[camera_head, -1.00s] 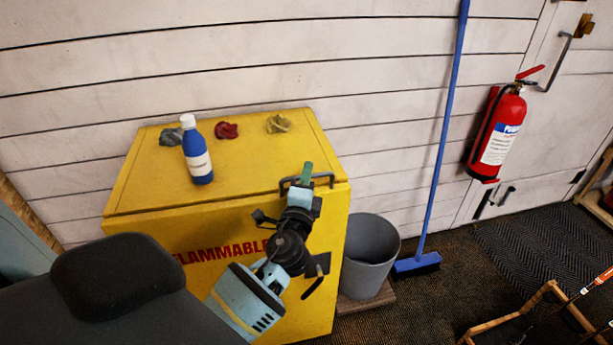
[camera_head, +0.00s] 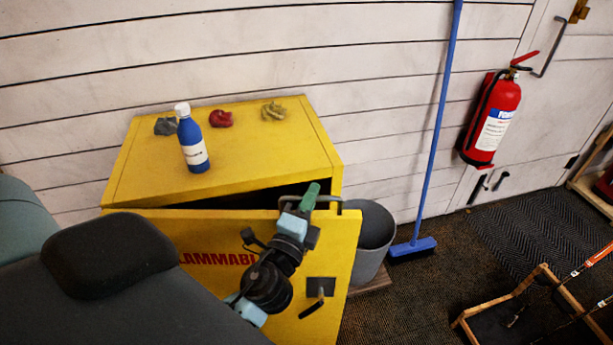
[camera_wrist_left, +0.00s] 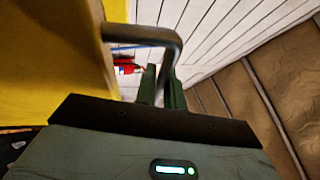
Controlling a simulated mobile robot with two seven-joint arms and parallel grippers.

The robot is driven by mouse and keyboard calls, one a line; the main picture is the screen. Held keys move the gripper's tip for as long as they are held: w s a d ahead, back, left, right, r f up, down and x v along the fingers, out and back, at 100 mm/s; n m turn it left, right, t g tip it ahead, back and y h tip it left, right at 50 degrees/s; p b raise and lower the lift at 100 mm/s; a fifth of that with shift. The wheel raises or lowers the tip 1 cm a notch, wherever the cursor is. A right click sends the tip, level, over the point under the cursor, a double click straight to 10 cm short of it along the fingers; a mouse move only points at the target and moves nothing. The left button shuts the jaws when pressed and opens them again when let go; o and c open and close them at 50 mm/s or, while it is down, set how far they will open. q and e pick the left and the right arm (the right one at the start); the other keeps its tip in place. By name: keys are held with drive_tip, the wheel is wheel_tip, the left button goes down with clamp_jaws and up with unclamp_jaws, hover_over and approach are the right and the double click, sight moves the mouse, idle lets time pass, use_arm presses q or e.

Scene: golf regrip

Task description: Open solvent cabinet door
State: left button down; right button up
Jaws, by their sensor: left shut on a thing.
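The yellow solvent cabinet (camera_head: 230,182) stands against the white plank wall. Its door (camera_head: 335,250), lettered in red, is ajar, with a dark gap showing along its top edge. My left gripper (camera_head: 310,197) is shut on the grey bar handle (camera_head: 328,200) near the door's top right corner. In the left wrist view the green fingers (camera_wrist_left: 163,88) close around the handle (camera_wrist_left: 140,34) beside the yellow door (camera_wrist_left: 50,60). The cabinet's inside is too dark to make out. My right gripper is not in view.
On the cabinet top stand a blue bottle (camera_head: 193,145) and crumpled grey, red (camera_head: 221,118) and yellow rags. A grey bucket (camera_head: 372,240) is close to the door's right side. A blue broom (camera_head: 412,246), fire extinguisher (camera_head: 491,120) and wooden rack (camera_head: 545,275) are further right.

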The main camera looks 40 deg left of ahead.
use_arm(q)
drive_tip(key=s+d+m+h, duration=0.1)
drive_tip(key=s+d+h, duration=0.1)
drive_tip(key=s, duration=0.3)
drive_tip(key=shift+s+d+m, duration=0.25)
drive_tip(key=shift+d+m, duration=0.05)
drive_tip(key=shift+d, duration=0.5)
drive_tip(key=c, duration=1.5)
unclamp_jaws()
drive_tip(key=shift+h, duration=0.4)
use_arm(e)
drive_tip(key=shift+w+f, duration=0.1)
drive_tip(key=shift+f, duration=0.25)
use_arm(q)
drive_tip(key=shift+b, duration=0.3)
